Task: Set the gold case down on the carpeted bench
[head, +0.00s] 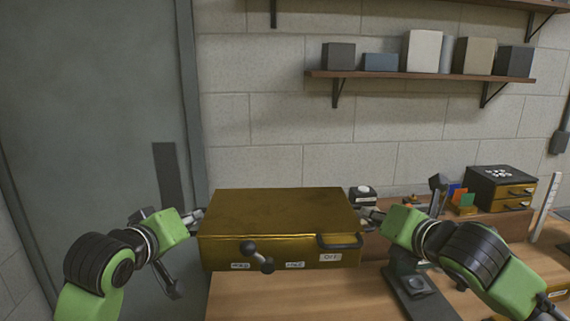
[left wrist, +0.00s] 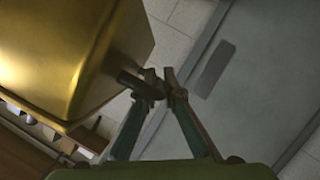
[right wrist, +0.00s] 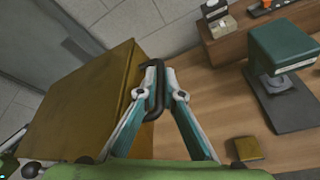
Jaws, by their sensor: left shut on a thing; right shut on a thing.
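The gold case (head: 275,209) is held up level between my two grippers, over the near left part of a wooden bench (head: 240,300). Its front shows a black handle (head: 340,241), a dark knobbed lever (head: 257,257) and small white labels. My left gripper (head: 196,214) is shut on a dark handle at the case's left side, also seen in the left wrist view (left wrist: 160,88). My right gripper (head: 366,214) is shut on a dark handle (right wrist: 154,88) at the right side. I see no carpeted surface in these views.
A dark press-like stand (head: 410,285) is on the bench right of the case. Further right are a small drawer box (head: 500,188) and coloured cards (head: 460,197). A small gold block (right wrist: 247,148) lies on the wood. A grey door (head: 90,110) is at left; a shelf (head: 420,76) hangs above.

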